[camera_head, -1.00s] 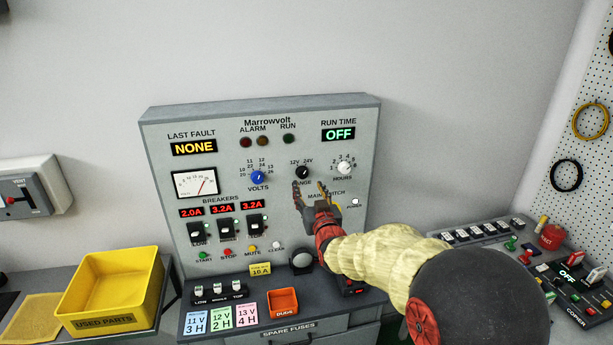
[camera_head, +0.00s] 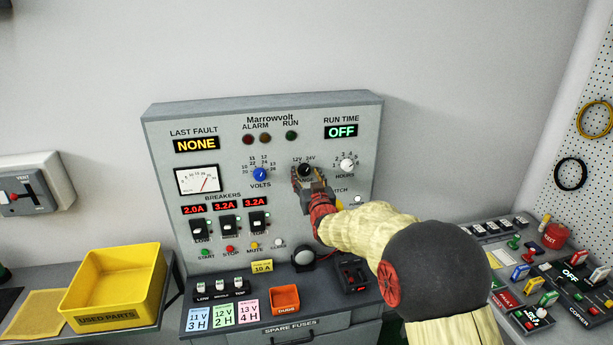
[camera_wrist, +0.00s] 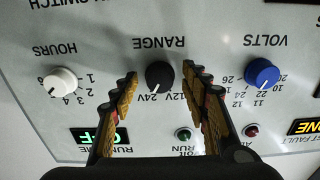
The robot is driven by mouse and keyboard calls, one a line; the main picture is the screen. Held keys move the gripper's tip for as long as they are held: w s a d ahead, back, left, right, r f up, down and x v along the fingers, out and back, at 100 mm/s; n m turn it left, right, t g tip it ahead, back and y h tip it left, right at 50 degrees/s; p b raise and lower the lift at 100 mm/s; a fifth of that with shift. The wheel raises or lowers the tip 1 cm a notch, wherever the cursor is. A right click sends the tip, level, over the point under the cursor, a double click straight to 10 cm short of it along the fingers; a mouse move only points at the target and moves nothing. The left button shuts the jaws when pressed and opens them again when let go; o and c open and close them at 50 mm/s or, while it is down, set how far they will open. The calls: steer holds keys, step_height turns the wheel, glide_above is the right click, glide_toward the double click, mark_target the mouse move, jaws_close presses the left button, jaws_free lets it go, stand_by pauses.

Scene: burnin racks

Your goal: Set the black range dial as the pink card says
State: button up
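The black range dial (camera_wrist: 160,76) sits on the panel between the white hours dial (camera_wrist: 61,84) and the blue volts dial (camera_wrist: 262,75). My gripper (camera_wrist: 162,78) is open, one finger on each side of the dial, with gaps visible. In the head view my gripper (camera_head: 309,182) is at the panel and partly hides the dial (camera_head: 305,170). The pink card (camera_head: 248,311) on the ledge reads 13 V, 4 H.
Blue (camera_head: 198,318) and green (camera_head: 222,315) cards stand left of the pink card. An orange bin (camera_head: 285,298) is to its right. Breaker switches (camera_head: 228,225) are lower left of the dial. A yellow used-parts bin (camera_head: 112,285) stands left, a copier panel right.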

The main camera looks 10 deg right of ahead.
steer(key=shift+c, duration=1.1)
steer(key=c, duration=0.9)
steer(key=shift+f+b, duration=0.1)
steer(key=shift+b, duration=0.3)
steer(key=n+b, duration=0.4)
steer(key=shift+f, duration=0.15)
steer(key=n+b, duration=0.4)
steer(key=shift+d, duration=0.1)
steer(key=shift+r+n+b, duration=0.2)
steer(key=shift+n+b, duration=1.3)
steer(key=shift+n, duration=0.5)
